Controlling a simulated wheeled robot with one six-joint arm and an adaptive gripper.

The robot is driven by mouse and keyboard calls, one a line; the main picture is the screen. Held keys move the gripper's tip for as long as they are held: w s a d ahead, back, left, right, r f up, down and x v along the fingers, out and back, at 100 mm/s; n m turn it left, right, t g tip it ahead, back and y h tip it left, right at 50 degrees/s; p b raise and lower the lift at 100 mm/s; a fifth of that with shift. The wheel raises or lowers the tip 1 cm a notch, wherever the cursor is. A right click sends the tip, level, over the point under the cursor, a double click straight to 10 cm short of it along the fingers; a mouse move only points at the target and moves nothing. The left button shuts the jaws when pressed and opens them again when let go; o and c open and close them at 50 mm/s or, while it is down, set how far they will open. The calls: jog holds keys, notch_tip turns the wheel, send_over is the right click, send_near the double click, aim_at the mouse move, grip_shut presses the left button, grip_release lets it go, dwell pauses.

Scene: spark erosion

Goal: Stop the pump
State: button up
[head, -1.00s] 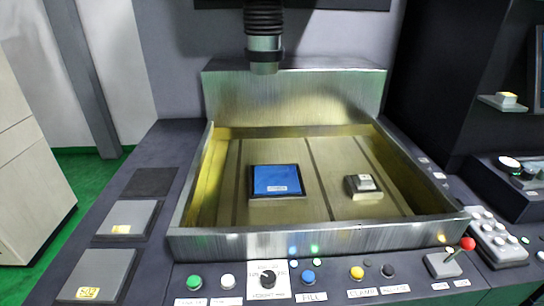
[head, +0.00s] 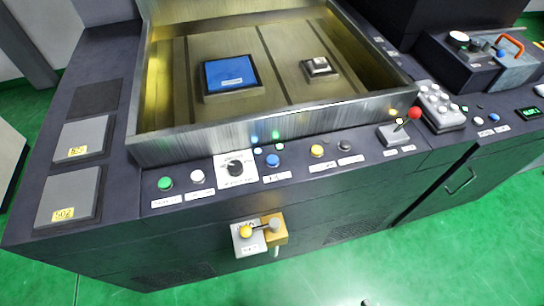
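A row of controls runs along the front ledge of the machine. From the left there is a green button (head: 165,183), a white button (head: 197,176), a black rotary knob (head: 235,168) on a white plate, a blue button (head: 272,160), a yellow button (head: 317,151) and a dark button (head: 345,145). Small white labels sit below them; they are too small to read surely now, so I cannot tell which one works the pump. A yellow-knobbed lever (head: 246,231) on a light plate is on the front panel below. My gripper is not in view.
The metal tank (head: 250,125) behind the controls holds a blue block (head: 230,75) and a small grey block (head: 320,66). Grey pads (head: 68,200) lie at the left. The green floor (head: 450,255) in front is clear.

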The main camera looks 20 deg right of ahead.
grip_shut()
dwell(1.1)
